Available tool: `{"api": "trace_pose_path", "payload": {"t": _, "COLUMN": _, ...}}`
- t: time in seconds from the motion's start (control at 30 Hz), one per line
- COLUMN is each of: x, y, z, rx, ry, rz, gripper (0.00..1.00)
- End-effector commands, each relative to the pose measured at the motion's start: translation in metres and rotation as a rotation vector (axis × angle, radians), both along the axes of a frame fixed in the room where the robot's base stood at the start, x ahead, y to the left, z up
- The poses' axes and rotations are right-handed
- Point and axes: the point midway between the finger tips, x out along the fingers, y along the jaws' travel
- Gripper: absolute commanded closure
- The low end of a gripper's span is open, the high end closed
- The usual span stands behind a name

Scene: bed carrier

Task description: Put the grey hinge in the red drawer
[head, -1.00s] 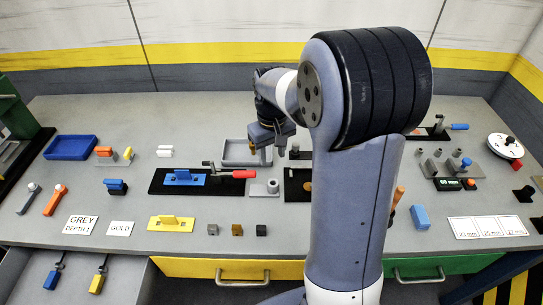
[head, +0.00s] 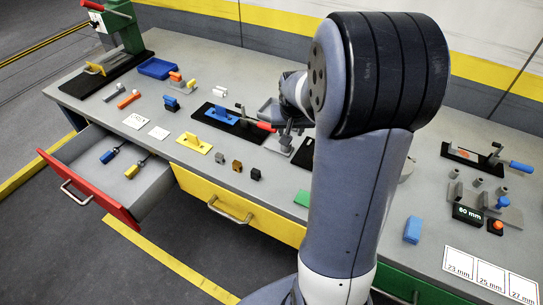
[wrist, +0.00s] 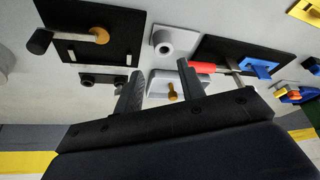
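The red drawer (head: 92,192) is pulled open at the left of the bench in the head view. A blue-handled tool (head: 110,154) and a yellow-handled tool (head: 133,170) lie in it. I cannot pick out the grey hinge with certainty; a small grey block (head: 220,158) stands near the bench's front edge. My gripper (wrist: 160,88) shows two separated fingers in the wrist view, with nothing held between them. Beyond the fingers lies a pale tray (wrist: 158,80) with a gold peg (wrist: 173,93) in it. In the head view my arm partly hides the gripper.
A yellow hinge-like part (head: 195,143), a brown block (head: 237,166) and a black block (head: 255,174) are near the front edge. A black plate with a red-handled clamp (head: 265,126) stands behind. A yellow drawer (head: 240,207) is shut. A green press (head: 122,25) is at the far left.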

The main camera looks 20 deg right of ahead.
Motion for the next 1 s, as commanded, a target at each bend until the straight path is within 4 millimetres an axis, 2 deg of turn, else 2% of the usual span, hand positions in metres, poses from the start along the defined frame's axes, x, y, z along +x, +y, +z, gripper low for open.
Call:
{"api": "trace_pose_path", "payload": {"t": 0.17, "x": 0.004, "y": -0.004, "z": -0.012, "rx": 0.001, "ry": -0.005, "rz": -0.011, "gripper": 0.62}}
{"api": "trace_pose_path", "payload": {"t": 0.4, "x": 0.016, "y": -0.009, "z": -0.042, "rx": 0.0, "ry": -0.004, "rz": -0.01, "gripper": 0.62}}
{"api": "trace_pose_path", "payload": {"t": 0.73, "x": 0.024, "y": -0.01, "z": -0.059, "rx": 0.0, "ry": -0.004, "rz": -0.009, "gripper": 0.62}}
{"api": "trace_pose_path", "payload": {"t": 1.0, "x": 0.038, "y": -0.013, "z": -0.087, "rx": 0.0, "ry": -0.004, "rz": -0.009, "gripper": 0.62}}
